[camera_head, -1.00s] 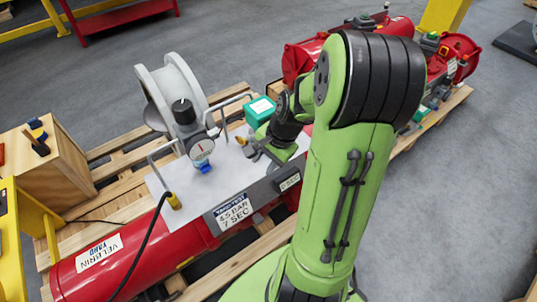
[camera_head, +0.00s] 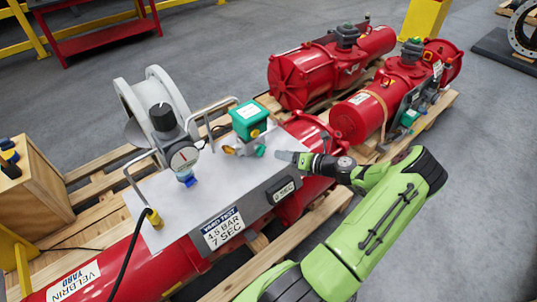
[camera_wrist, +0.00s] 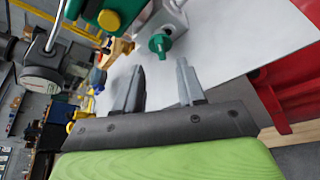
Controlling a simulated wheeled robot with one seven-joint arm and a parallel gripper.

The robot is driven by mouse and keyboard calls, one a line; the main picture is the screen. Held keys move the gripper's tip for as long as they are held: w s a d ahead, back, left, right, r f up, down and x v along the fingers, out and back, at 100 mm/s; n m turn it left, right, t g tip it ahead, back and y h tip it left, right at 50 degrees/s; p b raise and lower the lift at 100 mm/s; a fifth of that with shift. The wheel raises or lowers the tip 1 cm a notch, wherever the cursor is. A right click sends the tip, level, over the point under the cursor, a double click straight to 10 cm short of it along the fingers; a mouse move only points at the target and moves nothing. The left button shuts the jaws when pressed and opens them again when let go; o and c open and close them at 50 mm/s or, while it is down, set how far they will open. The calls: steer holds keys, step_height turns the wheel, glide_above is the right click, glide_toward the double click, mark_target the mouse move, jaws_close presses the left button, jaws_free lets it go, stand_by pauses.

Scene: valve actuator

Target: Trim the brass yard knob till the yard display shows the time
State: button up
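The yard unit is a red cylinder (camera_head: 105,262) with a pale top plate (camera_head: 165,195). Its dark display (camera_head: 283,191) seems to read 6 SEC, and the yard test label (camera_head: 222,229) reads 4.5 BAR 7 SEC. A small brass-coloured knob (camera_head: 229,150) sits beside a green knob (camera_head: 261,151), below a green box (camera_head: 249,118). In the wrist view the green knob (camera_wrist: 160,44) is beyond my fingertips, with a brass-coloured part (camera_wrist: 118,48) to its left. My gripper (camera_head: 285,156) is right of these knobs, apart from them. In the wrist view my gripper (camera_wrist: 160,75) is open and empty.
A gauge (camera_head: 183,157) with a black knob (camera_head: 161,117) and wire handles stand on the plate's left part. A grey wheel (camera_head: 158,95) is behind them. Other red actuators (camera_head: 318,75) lie on pallets at the back. A wooden box (camera_head: 35,195) stands left.

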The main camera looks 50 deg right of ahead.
mark_target(265, 150)
steer(key=b+x, duration=0.1)
steer(key=x, duration=0.6)
steer(key=shift+w+b, duration=0.25)
steer(key=shift+b, duration=0.15)
jaws_close()
